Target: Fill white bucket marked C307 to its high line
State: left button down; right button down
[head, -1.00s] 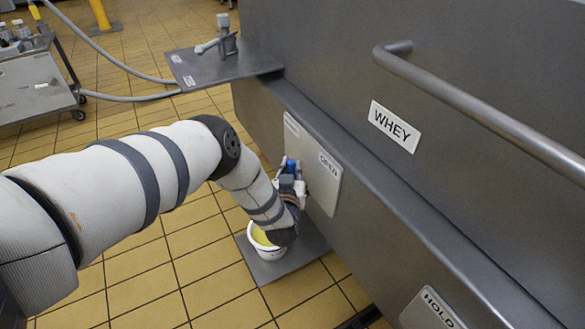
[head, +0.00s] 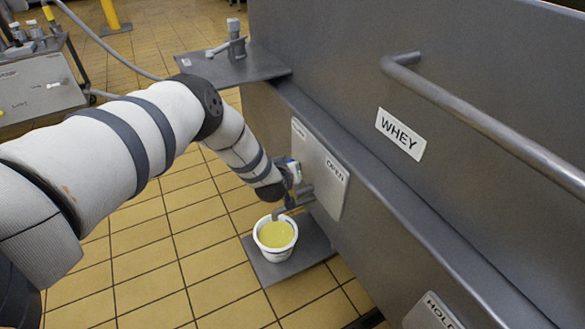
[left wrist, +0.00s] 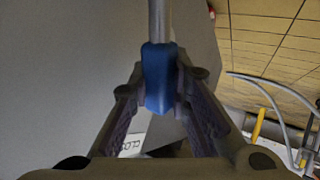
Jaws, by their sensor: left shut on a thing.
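A white bucket (head: 258,240) stands upright on a grey plate (head: 312,240) low beside the vat, with yellow-green liquid inside close below its rim. Its marking and high line cannot be read. A grey spout (head: 296,203) hangs over its far rim; I cannot tell whether liquid is running. My left gripper (head: 291,174) is at the valve on the vat's label plate (head: 322,170), above the bucket. In the left wrist view, the gripper (left wrist: 160,88) is shut on a blue valve handle (left wrist: 158,70) on a metal rod. My right gripper is not in view.
The large grey vat (head: 340,60) labelled WHEY (head: 400,134) fills the right side, with a long rail (head: 480,115) on its front. A grey shelf (head: 225,70) with a tap juts out behind my arm. A metal cart (head: 40,90) stands at the far left. The tiled floor left of the bucket is clear.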

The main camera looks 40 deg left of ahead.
pick_arm(q)
jog(key=shift+f, duration=0.1)
jog(key=c, duration=1.5)
grip_release()
jog(key=v, duration=1.2)
